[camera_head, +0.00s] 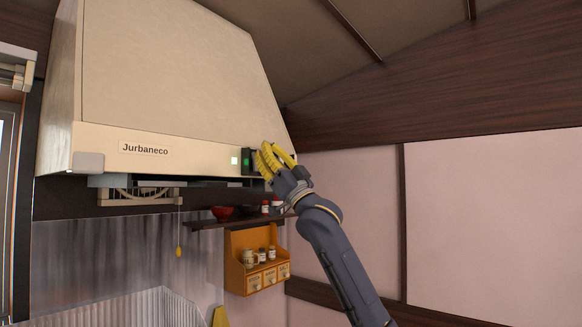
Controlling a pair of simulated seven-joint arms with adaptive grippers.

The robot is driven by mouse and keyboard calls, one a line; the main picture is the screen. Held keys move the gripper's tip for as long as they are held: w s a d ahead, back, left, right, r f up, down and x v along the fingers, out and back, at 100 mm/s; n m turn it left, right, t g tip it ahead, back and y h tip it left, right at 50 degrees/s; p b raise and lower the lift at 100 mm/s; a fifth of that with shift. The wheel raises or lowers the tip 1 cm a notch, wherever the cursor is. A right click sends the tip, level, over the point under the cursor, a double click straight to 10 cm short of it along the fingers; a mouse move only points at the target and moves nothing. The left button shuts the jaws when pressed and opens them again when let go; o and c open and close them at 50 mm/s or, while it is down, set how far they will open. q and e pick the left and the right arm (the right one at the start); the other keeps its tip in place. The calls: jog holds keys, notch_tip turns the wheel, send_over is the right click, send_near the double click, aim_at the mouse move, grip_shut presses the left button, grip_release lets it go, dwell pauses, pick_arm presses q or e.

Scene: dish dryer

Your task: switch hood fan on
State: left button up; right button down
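The cream range hood (175,60) fills the upper left and bears a "Jurbaneco" label (145,148). My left gripper is not in view.
A slatted vent (138,194) shows under the hood, with a pull cord ending in a yellow knob (178,251). A dark shelf (215,224) holds a red bowl (222,213) and jars. An orange spice rack (236,276) hangs below. Open space lies right of my arm.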

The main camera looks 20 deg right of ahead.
jog(key=s+d+f, duration=0.5)
jog(key=s, duration=0.4)
jog(key=shift+f, duration=0.3)
jog(key=shift+n, duration=0.3)
